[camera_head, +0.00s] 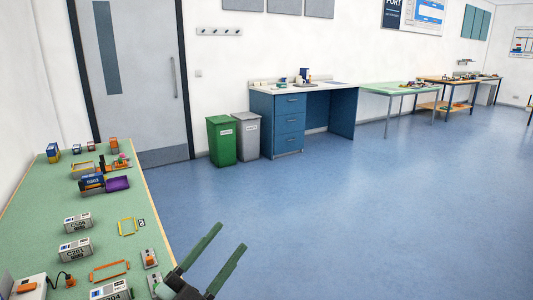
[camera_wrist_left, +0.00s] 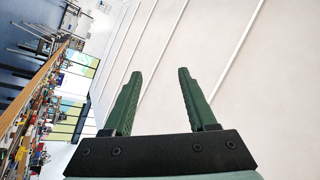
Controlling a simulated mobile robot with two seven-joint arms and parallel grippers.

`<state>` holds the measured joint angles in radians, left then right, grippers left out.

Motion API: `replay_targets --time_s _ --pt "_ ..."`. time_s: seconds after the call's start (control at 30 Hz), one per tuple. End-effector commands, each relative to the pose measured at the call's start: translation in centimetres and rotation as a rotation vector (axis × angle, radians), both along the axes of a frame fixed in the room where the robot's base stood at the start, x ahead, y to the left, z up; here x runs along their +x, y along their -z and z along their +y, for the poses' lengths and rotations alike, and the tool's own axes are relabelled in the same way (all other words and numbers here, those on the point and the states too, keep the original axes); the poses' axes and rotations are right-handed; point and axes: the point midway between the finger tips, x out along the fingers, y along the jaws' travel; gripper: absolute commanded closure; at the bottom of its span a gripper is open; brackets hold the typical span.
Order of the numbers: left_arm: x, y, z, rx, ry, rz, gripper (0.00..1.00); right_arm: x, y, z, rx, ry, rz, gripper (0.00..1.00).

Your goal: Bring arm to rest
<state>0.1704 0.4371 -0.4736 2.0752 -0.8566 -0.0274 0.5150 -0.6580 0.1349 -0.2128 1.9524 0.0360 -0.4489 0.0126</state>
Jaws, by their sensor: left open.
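My left gripper (camera_head: 222,248) is at the bottom of the head view, past the right edge of the green-topped table (camera_head: 103,227). Its two green fingers are spread apart with nothing between them. In the left wrist view the gripper (camera_wrist_left: 157,75) is open and empty against a pale, lined surface that looks like the ceiling. My right gripper is not in view.
A green bin (camera_head: 221,140) and a grey bin (camera_head: 246,135) stand near a blue desk (camera_head: 289,125). The blue floor (camera_head: 350,210) is clear.

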Motion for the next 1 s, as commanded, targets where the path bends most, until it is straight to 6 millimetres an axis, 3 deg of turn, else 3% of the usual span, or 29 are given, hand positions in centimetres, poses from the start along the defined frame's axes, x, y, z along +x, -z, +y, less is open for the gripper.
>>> replay_targets --time_s 0.17,0.2,0.27,0.4,0.5,0.63,0.8,1.0 --pt "0.7 5.7 6.9 -0.205 -0.312 0.334 0.43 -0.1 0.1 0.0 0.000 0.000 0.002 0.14" --pt "0.4 7.6 8.4 -0.233 -0.378 0.422 0.43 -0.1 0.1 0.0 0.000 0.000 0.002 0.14" --pt "-0.6 10.7 10.3 -0.268 -0.468 0.562 0.43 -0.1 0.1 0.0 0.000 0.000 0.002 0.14" --pt "-5.0 18.3 13.4 -0.299 -0.638 0.914 0.43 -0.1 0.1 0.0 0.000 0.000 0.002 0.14" --pt "-8.9 22.4 14.3 -0.289 -0.705 1.129 0.43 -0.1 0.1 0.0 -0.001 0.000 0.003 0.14" --pt "-13.5 25.9 14.6 -0.262 -0.749 1.348 0.43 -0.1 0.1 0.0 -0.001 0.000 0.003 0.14" --pt "-18.8 28.5 14.3 -0.220 -0.766 1.571 0.43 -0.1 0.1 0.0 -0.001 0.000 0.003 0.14" --pt "-24.8 30.2 13.7 -0.163 -0.754 1.805 0.43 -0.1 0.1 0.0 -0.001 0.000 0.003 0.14"
